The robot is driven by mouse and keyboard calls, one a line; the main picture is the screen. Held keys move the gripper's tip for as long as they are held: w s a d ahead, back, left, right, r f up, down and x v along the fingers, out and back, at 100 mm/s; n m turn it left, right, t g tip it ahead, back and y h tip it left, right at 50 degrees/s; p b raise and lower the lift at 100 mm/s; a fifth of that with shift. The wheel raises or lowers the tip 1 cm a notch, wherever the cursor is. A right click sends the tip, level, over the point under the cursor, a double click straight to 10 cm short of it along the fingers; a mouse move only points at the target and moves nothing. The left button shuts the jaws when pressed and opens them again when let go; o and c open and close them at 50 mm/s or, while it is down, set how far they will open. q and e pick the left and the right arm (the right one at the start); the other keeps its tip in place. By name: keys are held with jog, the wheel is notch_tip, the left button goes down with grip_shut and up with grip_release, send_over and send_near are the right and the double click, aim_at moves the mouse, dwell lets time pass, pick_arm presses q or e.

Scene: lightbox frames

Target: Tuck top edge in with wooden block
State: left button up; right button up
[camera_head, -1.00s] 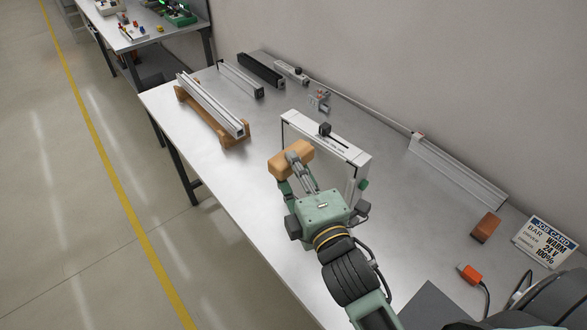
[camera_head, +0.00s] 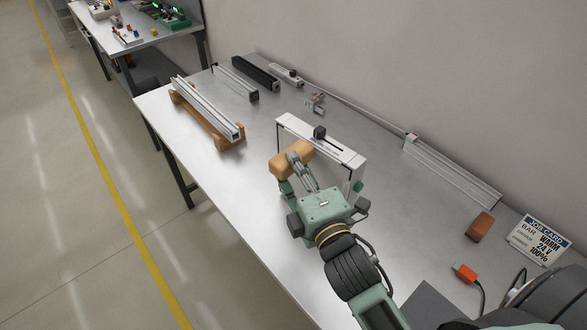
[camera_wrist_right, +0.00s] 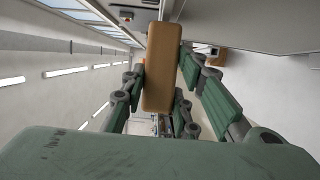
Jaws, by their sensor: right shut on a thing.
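My right gripper (camera_head: 292,170) is shut on a tan wooden block (camera_head: 283,161). It holds the block in front of a white upright stand with a dark knob (camera_head: 345,153); whether they touch I cannot tell. In the right wrist view the block (camera_wrist_right: 162,65) sits lengthwise between the green fingers (camera_wrist_right: 160,105). An aluminium profile (camera_head: 204,106) lies on a wooden cradle (camera_head: 228,143) at the bench's left. No lightbox fabric edge can be made out. My left gripper is not in view.
The grey bench (camera_head: 225,185) runs along a wall. At the back lie a black bar (camera_head: 249,71) and a long rail (camera_head: 450,172). At the right are a brown block (camera_head: 480,227), a job card (camera_head: 540,240) and an orange plug (camera_head: 465,272). Bare bench lies between cradle and stand.

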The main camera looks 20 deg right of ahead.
aim_at(280, 176)
jog(key=shift+w+d+p, duration=0.25)
jog(key=shift+d, duration=0.25)
jog(key=shift+w+d+p, duration=0.2)
jog(key=shift+d, duration=0.25)
dwell(0.6)
jog(key=shift+a, duration=0.1)
dwell(0.4)
jog(key=shift+s+a, duration=0.45)
jog(key=shift+a, duration=0.45)
jog(key=shift+s+a, duration=0.4)
jog(key=shift+a, duration=0.45)
jog(key=shift+s+a, duration=0.45)
jog(key=shift+a, duration=0.45)
jog(key=shift+f+b, duration=0.1)
jog(key=shift+b, duration=0.2)
jog(key=s+d+f+b, duration=0.5)
jog(key=s+f, duration=0.3)
jog(key=s, duration=0.2)
jog(key=shift+s+b, duration=0.35)
jog(key=shift+b, duration=0.5)
